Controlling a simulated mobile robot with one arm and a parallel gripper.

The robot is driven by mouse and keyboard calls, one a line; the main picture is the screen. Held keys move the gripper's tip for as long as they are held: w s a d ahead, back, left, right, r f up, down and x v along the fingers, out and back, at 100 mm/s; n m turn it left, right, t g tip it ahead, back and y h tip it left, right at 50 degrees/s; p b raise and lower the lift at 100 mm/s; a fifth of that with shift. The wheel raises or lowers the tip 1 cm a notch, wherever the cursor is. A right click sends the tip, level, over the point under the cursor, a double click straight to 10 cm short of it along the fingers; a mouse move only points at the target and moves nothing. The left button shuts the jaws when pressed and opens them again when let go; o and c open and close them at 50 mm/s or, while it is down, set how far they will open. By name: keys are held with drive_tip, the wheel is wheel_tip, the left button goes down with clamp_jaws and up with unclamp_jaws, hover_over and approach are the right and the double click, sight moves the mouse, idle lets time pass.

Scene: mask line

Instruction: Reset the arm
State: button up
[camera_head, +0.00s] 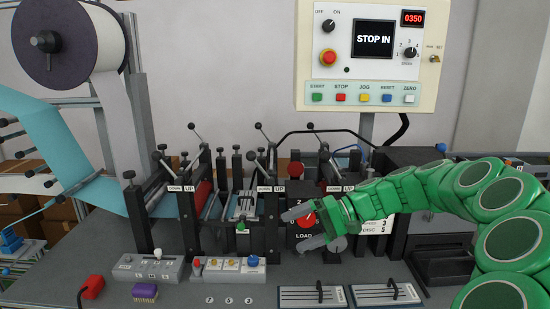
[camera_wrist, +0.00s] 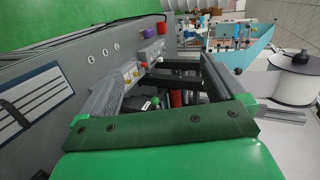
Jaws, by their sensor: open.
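My green arm reaches in from the right in the head view.
A control panel (camera_head: 460,60) reading STOP IN stands behind. Black levers (camera_head: 262,131) rise from the frames. A large white roll (camera_head: 68,42) hangs at the upper left.

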drive_tip(key=s+a+n+g+h, duration=0.1)
drive_tip(key=s+a+h, duration=0.15)
drive_tip(key=s, duration=0.65)
drive_tip(key=s+a+n+g+h, duration=0.15)
drive_tip(key=s+h, duration=0.25)
drive_tip(key=s, duration=0.6)
drive_tip(key=s+d+f+m+t+h, duration=0.1)
drive_tip(key=s+d+f+m+h, duration=0.1)
drive_tip(key=s+d, duration=0.4)
drive_tip(key=s+d+f+m+t+h, duration=0.1)
drive_tip(key=s+d+f+h, duration=0.2)
drive_tip(key=s, duration=1)
drive_tip(key=d+h, duration=0.2)
drive_tip(key=d, duration=0.1)
drive_tip(key=shift+d+f+m, duration=0.3)
drive_tip(key=shift+f+m, duration=0.05)
drive_tip(key=shift+f, duration=0.05)
